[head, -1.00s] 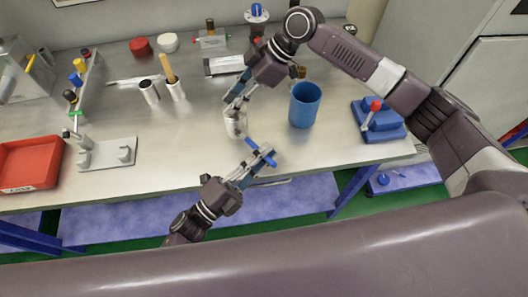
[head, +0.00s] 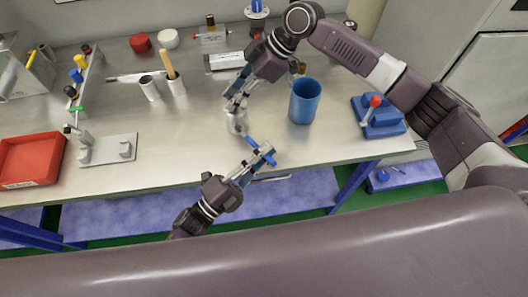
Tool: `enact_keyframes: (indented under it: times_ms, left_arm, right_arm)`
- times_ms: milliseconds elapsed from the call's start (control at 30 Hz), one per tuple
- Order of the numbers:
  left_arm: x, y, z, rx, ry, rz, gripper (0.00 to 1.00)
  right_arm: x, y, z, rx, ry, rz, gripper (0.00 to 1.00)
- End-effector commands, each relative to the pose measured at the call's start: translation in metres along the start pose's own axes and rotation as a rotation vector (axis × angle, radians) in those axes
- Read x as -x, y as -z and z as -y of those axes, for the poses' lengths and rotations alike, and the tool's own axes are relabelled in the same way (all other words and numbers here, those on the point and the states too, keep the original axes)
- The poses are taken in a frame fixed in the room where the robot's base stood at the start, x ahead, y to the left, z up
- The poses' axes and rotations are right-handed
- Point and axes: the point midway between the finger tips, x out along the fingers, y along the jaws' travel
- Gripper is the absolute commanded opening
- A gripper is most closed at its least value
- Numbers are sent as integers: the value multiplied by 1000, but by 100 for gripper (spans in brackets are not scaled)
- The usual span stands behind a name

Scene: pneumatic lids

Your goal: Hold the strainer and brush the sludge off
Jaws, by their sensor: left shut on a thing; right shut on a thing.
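The strainer (head: 237,124) is a small pale grey cylinder over the middle of the steel bench. My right gripper (head: 235,104), on the arm from the right, is shut on its upper part from above. My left gripper (head: 258,151), lower and from the left, is shut on a blue brush (head: 269,157). The brush's tip points up and left toward the strainer's lower right side, with what looks like a small gap. Sludge on the strainer is too small to make out.
A blue cup (head: 304,103) stands right of the strainer, near a blue lever device (head: 378,115). Two white holders (head: 149,88), one with a wooden handle (head: 169,66), stand left. A red tray (head: 32,160) and a grey fixture plate (head: 108,150) lie farther left. Bare bench lies between.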

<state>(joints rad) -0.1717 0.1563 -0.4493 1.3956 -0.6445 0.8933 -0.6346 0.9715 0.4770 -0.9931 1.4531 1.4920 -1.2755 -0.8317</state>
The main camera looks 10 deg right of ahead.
Motion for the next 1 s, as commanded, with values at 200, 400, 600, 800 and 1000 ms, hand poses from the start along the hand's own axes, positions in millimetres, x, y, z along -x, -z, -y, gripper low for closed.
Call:
enact_keyframes:
  times_ms: [200,400,600,800,1000]
  left_arm:
    - [10,0,-21,36,-27,19,0]
    - [9,1,-17,35,-28,16,0]
    - [8,1,-11,35,-29,16,0]
    - [7,1,-8,34,-28,16,0]
    - [5,0,0,31,-28,16,0]
  right_arm:
    - [-3,-1,2,-1,7,0,0]
    - [-4,-2,3,-1,8,0,0]
    - [-4,-2,3,-1,7,0,0]
    - [-3,-2,2,-1,6,1,0]
    - [-3,-2,1,-1,4,2,0]
